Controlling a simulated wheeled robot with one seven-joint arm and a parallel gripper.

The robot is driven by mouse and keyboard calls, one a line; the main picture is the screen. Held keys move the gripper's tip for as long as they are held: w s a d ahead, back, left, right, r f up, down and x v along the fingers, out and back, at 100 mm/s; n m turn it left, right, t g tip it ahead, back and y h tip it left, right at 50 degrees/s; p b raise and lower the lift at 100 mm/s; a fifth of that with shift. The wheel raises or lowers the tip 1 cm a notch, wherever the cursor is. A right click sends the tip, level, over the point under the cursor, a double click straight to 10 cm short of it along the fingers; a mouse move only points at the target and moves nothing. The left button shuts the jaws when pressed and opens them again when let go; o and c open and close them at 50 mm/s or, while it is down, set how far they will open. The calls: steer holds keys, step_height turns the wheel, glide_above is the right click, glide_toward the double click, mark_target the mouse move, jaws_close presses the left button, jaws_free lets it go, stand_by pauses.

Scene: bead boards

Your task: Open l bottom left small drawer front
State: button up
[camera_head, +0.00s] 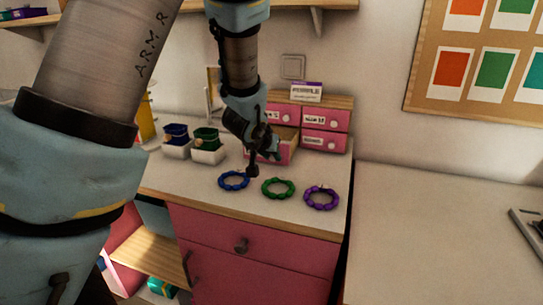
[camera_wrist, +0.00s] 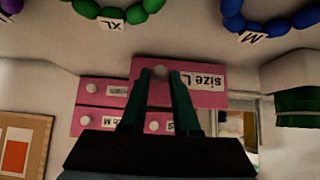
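The pink bottom left small drawer front (camera_wrist: 207,84), labelled "size L", stands out in front of the other drawer fronts in the upside-down wrist view. In the head view the drawer (camera_head: 284,152) is pulled out and its top opening shows. My gripper (camera_wrist: 160,74) has its two dark green fingers on either side of the drawer's pale round knob (camera_wrist: 160,71), closed about it. In the head view my gripper (camera_head: 270,153) is at this drawer's front and hides much of it.
The other small drawers (camera_head: 325,129) look shut. Blue (camera_head: 234,180), green (camera_head: 278,188) and purple (camera_head: 321,198) bead rings lie on the counter in front. White boxes with blue and green contents (camera_head: 207,155) stand left of the drawer. The right-hand counter (camera_head: 430,220) is mostly clear.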

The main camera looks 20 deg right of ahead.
steer(key=o, duration=0.4)
steer(key=b+v, duration=0.1)
steer(key=v, duration=0.9)
steer(key=shift+s+a+r, duration=0.15)
steer(key=shift+s+r, duration=0.05)
steer(key=shift+r, duration=0.1)
steer(key=a, duration=0.2)
steer(key=w+a+f+n+y, duration=0.1)
steer(key=a, duration=0.2)
steer(key=w+a+f+y, duration=0.1)
steer(key=a, duration=0.1)
steer(key=shift+w+a+f+n, duration=0.15)
steer(key=shift+a+n, duration=0.1)
steer(key=shift+n, duration=0.15)
steer(key=a, duration=0.3)
steer(key=a+f+n+g+y, duration=0.1)
steer(key=a, duration=0.2)
steer(key=a+f+n+y, duration=0.1)
steer(key=a, duration=0.2)
steer(key=shift+a+f+g, duration=0.2)
steer(key=shift+a+g, duration=0.05)
steer(key=shift+g, duration=0.05)
steer(key=s+a+f+n+g+y, duration=0.2)
steer(key=s+a, duration=0.4)
steer(key=a, duration=0.7)
steer(key=shift+s+a+f+n+g, duration=0.15)
steer(key=shift+a+f+n+g, duration=0.1)
steer(key=shift+n+g, duration=0.5)
